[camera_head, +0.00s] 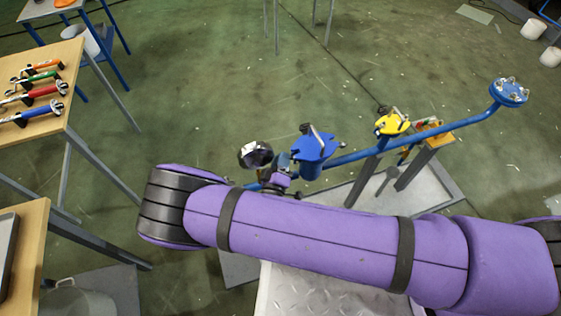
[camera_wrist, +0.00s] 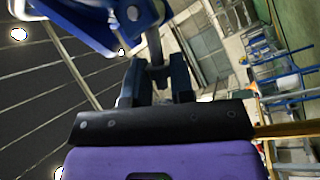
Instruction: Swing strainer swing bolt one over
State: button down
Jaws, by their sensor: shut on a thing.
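The strainer (camera_head: 312,165) is a blue body in the blue pipe line, with a blue lid (camera_head: 316,147) and a grey bar standing up on top. In the wrist view, the strainer's blue underside and flange edge (camera_wrist: 85,25) fill the upper left. My gripper (camera_wrist: 156,78) is beside the strainer, just under the lid edge. Its dark fingers are shut on a grey metal rod, the swing bolt (camera_wrist: 154,45), which runs up between them past the lid edge.
A yellow-topped valve (camera_head: 392,124) and a blue end flange (camera_head: 509,92) lie along the pipe to the right. Grey posts (camera_head: 413,168) carry the pipe. A wooden table (camera_head: 50,75) with several coloured wrenches stands at the left. Green floor (camera_head: 215,95) behind is open.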

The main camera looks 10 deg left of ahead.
jog(key=shift+r+m+g, duration=0.3)
jog(key=shift+m+g, duration=0.1)
jog(key=shift+m, duration=0.3)
jog(key=c, duration=1.2)
grip_release()
jog(key=s, duration=0.7)
jog(key=s+a+f, duration=0.1)
jog(key=s, duration=0.2)
jog(key=shift+s, duration=0.35)
jog(key=shift+w, duration=0.1)
